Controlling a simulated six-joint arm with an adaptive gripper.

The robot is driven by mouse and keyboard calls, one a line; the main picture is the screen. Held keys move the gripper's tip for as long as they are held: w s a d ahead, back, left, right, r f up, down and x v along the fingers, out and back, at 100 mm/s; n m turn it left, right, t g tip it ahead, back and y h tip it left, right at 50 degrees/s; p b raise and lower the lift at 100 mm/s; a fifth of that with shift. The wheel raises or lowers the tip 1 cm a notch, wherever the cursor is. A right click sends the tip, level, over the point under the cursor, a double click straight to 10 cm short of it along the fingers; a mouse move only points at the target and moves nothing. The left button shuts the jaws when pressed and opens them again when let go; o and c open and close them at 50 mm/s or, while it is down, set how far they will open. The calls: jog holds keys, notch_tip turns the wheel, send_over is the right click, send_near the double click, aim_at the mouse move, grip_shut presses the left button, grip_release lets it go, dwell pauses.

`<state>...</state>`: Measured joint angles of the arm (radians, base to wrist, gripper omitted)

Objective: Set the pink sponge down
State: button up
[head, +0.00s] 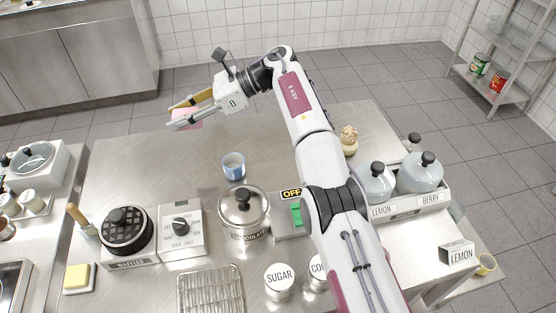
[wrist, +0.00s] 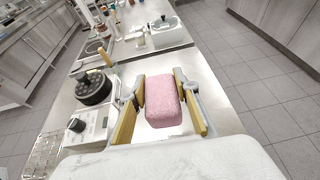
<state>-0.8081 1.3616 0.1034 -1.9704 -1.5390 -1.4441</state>
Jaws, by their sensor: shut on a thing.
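The pink sponge (wrist: 163,98) is a speckled pink block between the two yellow-padded fingers of my gripper (wrist: 160,106) in the wrist view. My gripper is shut on it. In the head view, my gripper (head: 186,111) reaches over the far left part of the steel table (head: 135,170), and the sponge (head: 184,116) shows partly behind a finger. I cannot tell whether the sponge touches the table or is a little above it.
A blue cup (head: 233,166) stands nearer on the table, right of my gripper. The waffle maker (head: 125,230), dial box (head: 182,229) and lidded pot (head: 243,209) stand closer to the front. The table's far left surface is bare. Its far edge lies close to my gripper.

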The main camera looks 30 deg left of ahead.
aim_at(188, 109)
jog(key=shift+w+d+r+m+y, duration=0.1)
jog(key=shift+w+d+r, duration=0.15)
jog(key=shift+w, duration=0.25)
jog(key=shift+w+d+r+m+y, duration=0.1)
jog(key=shift+w+d+r, duration=0.15)
jog(key=shift+w, duration=0.2)
jog(key=shift+w+d+r+m+y, duration=0.1)
jog(key=shift+w+d+r, duration=0.05)
jog(key=shift+w+d, duration=0.3)
jog(key=w+d+r+m+t+y, duration=0.1)
jog(key=w+d+m+t+y, duration=0.15)
jog(key=w+d, duration=0.7)
jog(key=d+f+t, duration=0.1)
jog(key=d+f, duration=0.4)
jog(key=d, duration=0.1)
jog(key=shift+w+d+f+m+h, duration=0.15)
jog(key=shift+w+f+m+h, duration=0.05)
jog(key=shift+f+m+h, duration=0.2)
jog(key=shift+f+t, duration=0.1)
jog(key=shift+t, duration=0.15)
jog(key=shift+f, duration=3)
jog(key=shift+f, duration=0.15)
jog(key=shift+f, duration=1.75)
